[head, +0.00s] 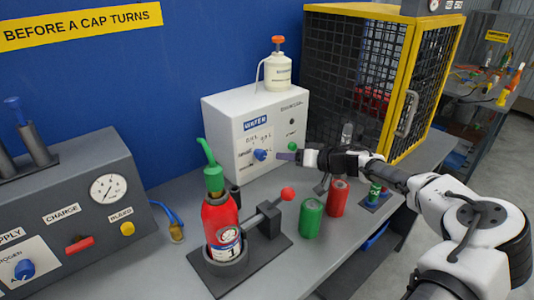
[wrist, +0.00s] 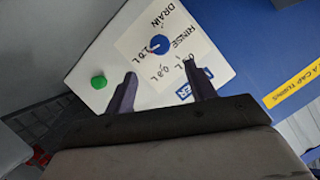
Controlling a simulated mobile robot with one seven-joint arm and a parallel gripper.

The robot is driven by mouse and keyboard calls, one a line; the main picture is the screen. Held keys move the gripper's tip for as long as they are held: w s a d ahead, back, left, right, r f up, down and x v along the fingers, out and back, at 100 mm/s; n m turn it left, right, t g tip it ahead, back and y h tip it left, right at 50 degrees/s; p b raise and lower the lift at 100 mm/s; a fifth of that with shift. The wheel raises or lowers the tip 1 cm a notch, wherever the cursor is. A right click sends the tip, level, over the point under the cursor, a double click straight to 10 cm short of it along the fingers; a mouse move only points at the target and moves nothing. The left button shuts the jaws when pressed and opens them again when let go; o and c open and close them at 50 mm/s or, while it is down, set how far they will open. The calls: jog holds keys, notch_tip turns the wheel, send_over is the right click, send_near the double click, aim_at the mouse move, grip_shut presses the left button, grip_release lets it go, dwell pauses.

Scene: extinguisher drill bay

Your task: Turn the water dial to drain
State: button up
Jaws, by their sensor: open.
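The blue water dial (head: 260,155) is on the front of the white box labelled WATER (head: 240,110). In the wrist view the dial (wrist: 159,44) sits on a pale plate, with volume marks, RINSE and a word that looks like DRAIN around it. A small light mark shows on the knob, but I cannot tell which label it points to. My gripper (head: 287,156) is just right of the dial in the head view. In the wrist view my gripper (wrist: 160,72) has its two dark fingers apart, with nothing between them, and the dial lies beyond the tips.
A green button (wrist: 98,81) is near the dial on the same panel. On the bench below stand a red extinguisher (head: 221,225) in a holder, a red-tipped lever (head: 288,194), a green can (head: 311,218) and a red can (head: 338,197). A yellow-framed cage (head: 400,80) stands to the right.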

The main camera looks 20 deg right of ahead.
aim_at(264, 155)
jog(key=p+x, duration=0.2)
jog(key=x, duration=0.8)
jog(key=shift+w+a+f+p, duration=0.1)
jog(key=shift+w+p, duration=0.2)
jog(key=c, duration=1)
jog(key=shift+o, duration=0.2)
